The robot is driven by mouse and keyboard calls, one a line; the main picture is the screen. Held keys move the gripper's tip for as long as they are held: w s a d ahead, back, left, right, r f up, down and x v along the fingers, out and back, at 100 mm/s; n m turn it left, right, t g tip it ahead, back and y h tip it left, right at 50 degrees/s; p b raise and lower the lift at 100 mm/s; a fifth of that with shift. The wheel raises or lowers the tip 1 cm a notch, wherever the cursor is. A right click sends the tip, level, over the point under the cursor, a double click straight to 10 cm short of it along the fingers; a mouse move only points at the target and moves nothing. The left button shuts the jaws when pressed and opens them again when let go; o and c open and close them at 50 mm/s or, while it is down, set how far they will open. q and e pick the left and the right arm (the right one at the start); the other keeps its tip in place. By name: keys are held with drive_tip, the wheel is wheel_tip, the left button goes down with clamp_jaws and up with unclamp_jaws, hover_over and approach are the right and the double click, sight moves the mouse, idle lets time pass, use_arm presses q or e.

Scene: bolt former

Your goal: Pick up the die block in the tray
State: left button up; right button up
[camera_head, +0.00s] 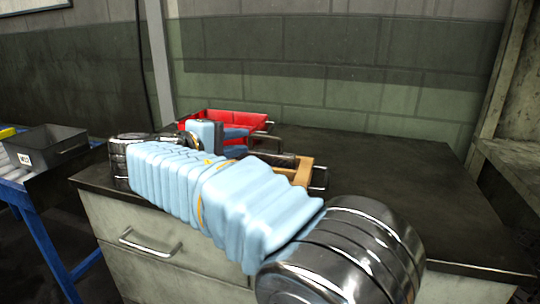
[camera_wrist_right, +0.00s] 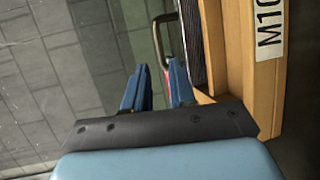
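My right gripper (camera_head: 245,140) is over the bench behind my blue-sleeved arm. In the right wrist view its two blue fingers (camera_wrist_right: 158,72) stand apart with nothing seen between them except background. A wooden tray (camera_head: 302,172) lies just right of the gripper; in the wrist view its wall (camera_wrist_right: 246,60) carries a label reading "M10". A dark ridged thing (camera_wrist_right: 191,42) shows beside that wall, close to the right finger; I cannot tell whether it is the die block. No die block shows clearly, and my arm hides part of the trays. My left gripper is out of view.
A red tray (camera_head: 213,117) stands behind the gripper on the dark bench top (camera_head: 400,185). A metal handle (camera_wrist_right: 163,38) is near the fingertips. The bench's right side is clear. A grey bin (camera_head: 62,148) stands at left; shelving stands at far right.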

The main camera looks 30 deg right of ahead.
sight(261, 137)
drive_tip(key=x, duration=1)
drive_tip(key=shift+d+f+p, duration=0.1)
drive_tip(key=shift+d+p, duration=0.15)
drive_tip(key=shift+p, duration=0.1)
drive_tip(key=shift+c, duration=0.5)
clamp_jaws()
idle(0.3)
